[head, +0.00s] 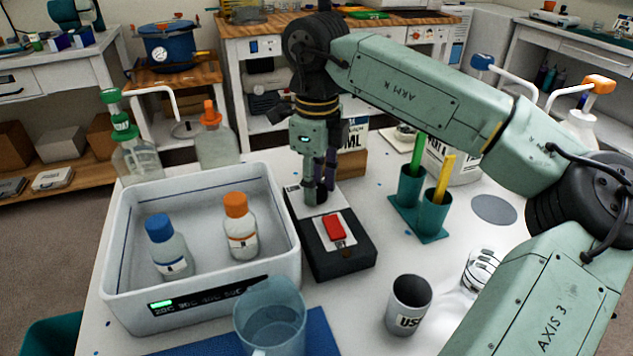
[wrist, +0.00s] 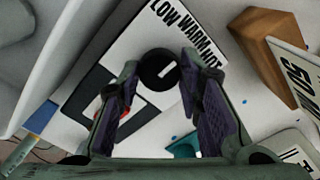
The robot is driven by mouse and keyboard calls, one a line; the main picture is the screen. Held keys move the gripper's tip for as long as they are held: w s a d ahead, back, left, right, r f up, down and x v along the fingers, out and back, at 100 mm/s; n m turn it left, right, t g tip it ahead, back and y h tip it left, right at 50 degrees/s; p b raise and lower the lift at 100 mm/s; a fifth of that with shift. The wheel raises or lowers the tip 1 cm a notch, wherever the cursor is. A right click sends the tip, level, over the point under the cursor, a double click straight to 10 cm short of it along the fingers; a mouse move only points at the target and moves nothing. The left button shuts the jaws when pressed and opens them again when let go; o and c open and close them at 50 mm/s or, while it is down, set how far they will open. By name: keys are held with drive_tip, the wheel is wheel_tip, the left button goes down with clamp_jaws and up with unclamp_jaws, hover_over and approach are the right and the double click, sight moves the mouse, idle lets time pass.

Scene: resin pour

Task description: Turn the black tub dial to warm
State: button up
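The black dial (wrist: 157,70) is round with a short white pointer mark. It sits on a white panel (wrist: 128,52) lettered LOW, WARM and what looks like HOT. The pointer slants up and right, roughly toward WARM; the exact setting is hard to tell. In the head view the panel is on the dark control box (head: 340,258) with a red switch (head: 334,227), beside the white tub (head: 200,293). My gripper (head: 320,190) points down over the dial. In the wrist view its fingers (wrist: 158,64) are apart, one on each side of the dial; contact is unclear.
The tub holds a blue-capped bottle (head: 168,250) and an orange-capped bottle (head: 240,228). A clear jug (head: 270,320) and a grey cup (head: 408,305) stand in front. Teal holders (head: 432,215) stand right of the box, and a wooden block (head: 352,163) behind it.

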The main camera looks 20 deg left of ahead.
drive_tip(key=o, duration=0.4)
drive_tip(key=shift+r, duration=0.1)
wheel_tip(320, 180, up, 12)
drive_tip(key=shift+f, duration=0.1)
idle(0.4)
